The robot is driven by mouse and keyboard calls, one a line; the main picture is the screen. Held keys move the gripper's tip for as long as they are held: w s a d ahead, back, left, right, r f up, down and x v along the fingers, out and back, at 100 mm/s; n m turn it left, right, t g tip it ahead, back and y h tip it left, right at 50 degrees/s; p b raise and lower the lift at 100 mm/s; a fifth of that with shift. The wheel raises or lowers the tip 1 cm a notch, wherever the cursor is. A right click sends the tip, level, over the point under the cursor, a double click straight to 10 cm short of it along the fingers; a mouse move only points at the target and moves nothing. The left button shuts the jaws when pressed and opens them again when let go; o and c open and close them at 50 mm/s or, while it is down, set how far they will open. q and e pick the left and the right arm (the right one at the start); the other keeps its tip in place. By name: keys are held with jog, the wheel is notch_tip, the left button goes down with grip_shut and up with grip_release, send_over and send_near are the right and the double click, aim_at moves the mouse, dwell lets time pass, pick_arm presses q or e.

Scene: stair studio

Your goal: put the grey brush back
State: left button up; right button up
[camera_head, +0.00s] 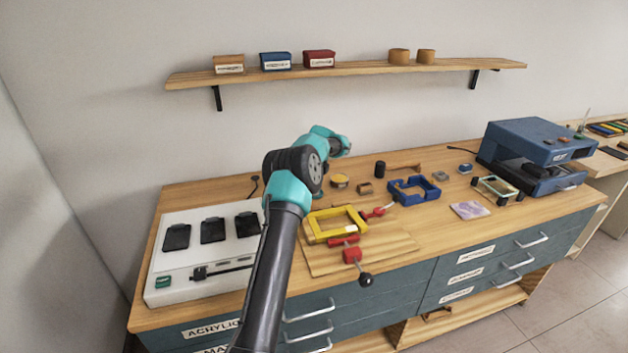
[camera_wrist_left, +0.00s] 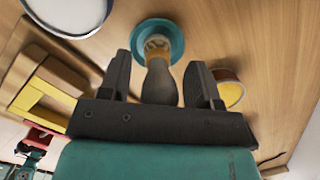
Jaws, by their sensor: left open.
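The grey brush (camera_wrist_left: 160,84) shows in the left wrist view as a tapered grey body with a tan end. Its tan end is at a round teal dish (camera_wrist_left: 176,30) on the wooden bench. My left gripper (camera_wrist_left: 160,62) is open, with one finger on each side of the grey body. Gaps show between the body and both fingers. In the head view my left arm reaches over the bench and hides the brush and most of the dish; the fingers cannot be made out there. My right gripper is not in view.
A yellow-rimmed tin (camera_head: 340,181) stands close by the gripper. A yellow frame (camera_head: 335,224) with red clamps and a blue frame (camera_head: 414,190) lie on the bench. A white device (camera_head: 180,263) is at left, a blue machine (camera_head: 535,150) at right. A shelf (camera_head: 350,70) hangs above.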

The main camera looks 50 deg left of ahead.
pick_arm(q)
notch_tip(320, 180, up, 12)
jog(key=d, duration=0.1)
jog(key=shift+w+d, duration=0.2)
jog(key=shift+d, duration=0.2)
dwell(0.4)
